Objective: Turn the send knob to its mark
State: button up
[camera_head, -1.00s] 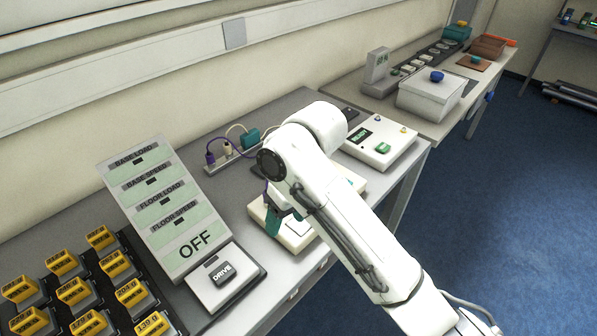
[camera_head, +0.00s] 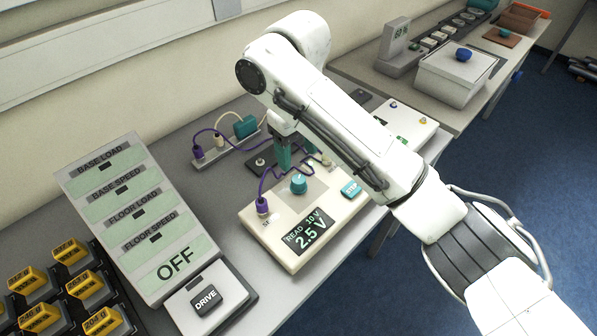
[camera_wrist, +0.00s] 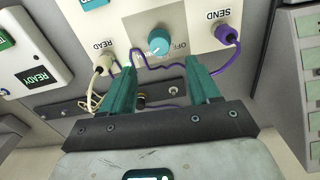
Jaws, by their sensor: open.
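A teal round knob (camera_head: 299,183), which I take for the send knob, sits on a cream box (camera_head: 258,237). In the wrist view the knob (camera_wrist: 159,43) has a pale pointer line, and "OFF" is printed beside it. The box's screen (camera_head: 308,231) reads "READ 10 V" and "2.5 V". My gripper (camera_head: 284,152) is open behind the knob in the head view. In the wrist view its teal fingers (camera_wrist: 160,66) are apart and empty, with the knob ahead between their lines. I cannot tell the height gap.
A purple plug (camera_head: 262,205) is in the SEND socket, its cable running close to the fingers. A cream plug (camera_wrist: 104,64) is in the READ socket. A teal STEP button (camera_head: 351,189) is on the box. A DRIVE button (camera_head: 206,299) stands at the left.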

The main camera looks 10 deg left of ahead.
aim_at(298, 178)
notch_tip(298, 178, down, 5)
jog(key=shift+f+b, duration=0.2)
jog(key=shift+b, duration=0.6)
jog(key=shift+f, duration=1.4)
jog(key=shift+c, duration=0.3)
jog(key=c, duration=1)
